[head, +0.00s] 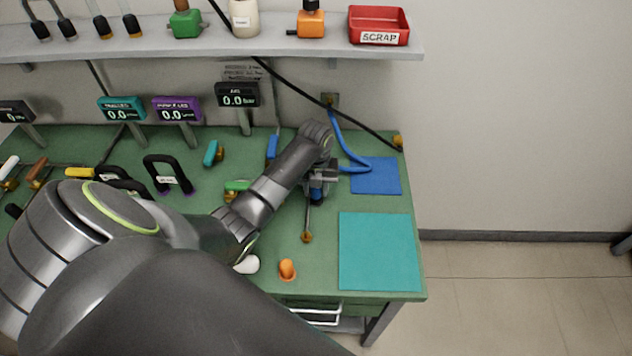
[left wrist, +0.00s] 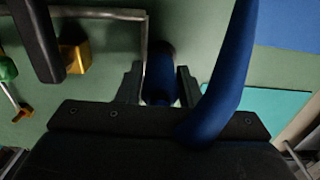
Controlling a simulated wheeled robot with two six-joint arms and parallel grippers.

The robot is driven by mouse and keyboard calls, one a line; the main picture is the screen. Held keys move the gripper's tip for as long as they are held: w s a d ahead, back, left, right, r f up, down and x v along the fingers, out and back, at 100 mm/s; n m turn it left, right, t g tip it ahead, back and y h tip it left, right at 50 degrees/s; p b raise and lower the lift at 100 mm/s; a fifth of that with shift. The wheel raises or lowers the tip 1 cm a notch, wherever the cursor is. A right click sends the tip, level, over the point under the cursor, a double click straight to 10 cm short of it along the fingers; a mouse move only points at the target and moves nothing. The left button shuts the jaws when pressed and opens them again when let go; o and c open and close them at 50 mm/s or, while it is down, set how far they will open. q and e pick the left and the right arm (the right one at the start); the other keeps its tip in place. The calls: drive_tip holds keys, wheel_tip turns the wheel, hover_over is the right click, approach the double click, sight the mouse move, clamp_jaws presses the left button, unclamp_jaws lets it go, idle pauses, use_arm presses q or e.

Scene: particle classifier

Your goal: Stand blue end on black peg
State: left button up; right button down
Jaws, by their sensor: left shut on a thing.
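My left gripper (head: 318,183) is shut on a dark blue piece (head: 317,196) above the right part of the green bench. In the left wrist view, the rounded blue piece (left wrist: 160,70) sits between the two dark fingers of the left gripper (left wrist: 159,88). A thin rod with a brass end (head: 306,236) shows just below the gripper in the head view; whether it joins the held piece I cannot tell. Another blue piece (head: 272,147) is on the bench behind my forearm. I cannot make out a black peg for certain. My right gripper is not in view.
A blue hose (head: 345,140) curves behind the gripper and shows large in the left wrist view (left wrist: 232,70). An orange piece (head: 287,268) lies near the front edge.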

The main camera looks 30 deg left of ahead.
use_arm(q)
drive_tip(key=shift+f+b, duration=0.3)
drive_tip(key=shift+f, duration=0.4)
drive_tip(key=o, duration=1.1)
drive_tip(key=shift+c, duration=0.2)
wheel_tip(320, 180, up, 8)
drive_tip(key=shift+r+b, duration=0.1)
drive_tip(key=shift+b, duration=0.3)
wheel_tip(320, 180, up, 4)
drive_tip(key=shift+r+p, duration=0.25)
drive_tip(key=shift+p, duration=0.55)
drive_tip(key=shift+r+p, duration=2.35)
drive_tip(key=shift+p, duration=0.25)
drive_tip(key=shift+s+f, duration=0.1)
